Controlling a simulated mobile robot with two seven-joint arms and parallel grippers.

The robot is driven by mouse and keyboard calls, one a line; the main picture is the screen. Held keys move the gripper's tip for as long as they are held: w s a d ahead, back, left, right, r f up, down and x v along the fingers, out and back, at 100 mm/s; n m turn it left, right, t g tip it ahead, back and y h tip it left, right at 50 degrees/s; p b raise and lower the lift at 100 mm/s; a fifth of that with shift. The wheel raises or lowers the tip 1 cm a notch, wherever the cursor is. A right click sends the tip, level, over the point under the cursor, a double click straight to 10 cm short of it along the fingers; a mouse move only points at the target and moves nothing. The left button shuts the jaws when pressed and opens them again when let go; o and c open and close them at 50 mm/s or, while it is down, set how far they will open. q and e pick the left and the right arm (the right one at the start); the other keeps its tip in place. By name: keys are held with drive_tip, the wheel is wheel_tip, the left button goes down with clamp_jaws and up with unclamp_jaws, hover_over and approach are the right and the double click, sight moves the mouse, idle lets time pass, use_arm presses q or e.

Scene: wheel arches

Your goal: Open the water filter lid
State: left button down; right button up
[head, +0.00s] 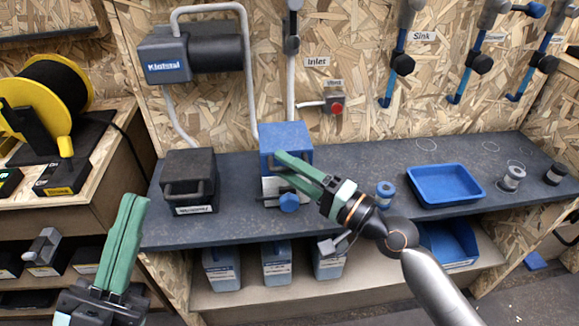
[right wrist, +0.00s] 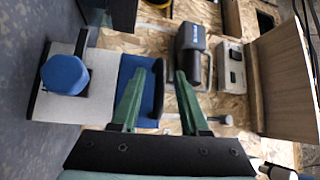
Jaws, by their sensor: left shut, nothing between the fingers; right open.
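The water filter is a box with a pale body (right wrist: 100,82), a blue lid (head: 284,138) and a blue knob (head: 289,202) low on its front. It stands on the dark bench, and I see no gap under the lid. In the right wrist view the lid (right wrist: 140,75) is partly hidden by a finger, and the knob (right wrist: 65,75) is at left. My right gripper (head: 279,161) is open, its green fingers at the lid's front in the head view; I cannot tell if they touch it. My left gripper (head: 134,198) is shut and empty, low at left, away from the filter.
A black box with a handle (head: 189,178) stands left of the filter. A blue tray (head: 446,184) and small cylinders (head: 512,177) are on the bench at right. A grey pipe and motor (head: 178,54) are on the wall behind. Blue containers (head: 221,268) stand on the shelf below.

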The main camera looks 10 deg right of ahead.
clamp_jaws()
idle(1.3)
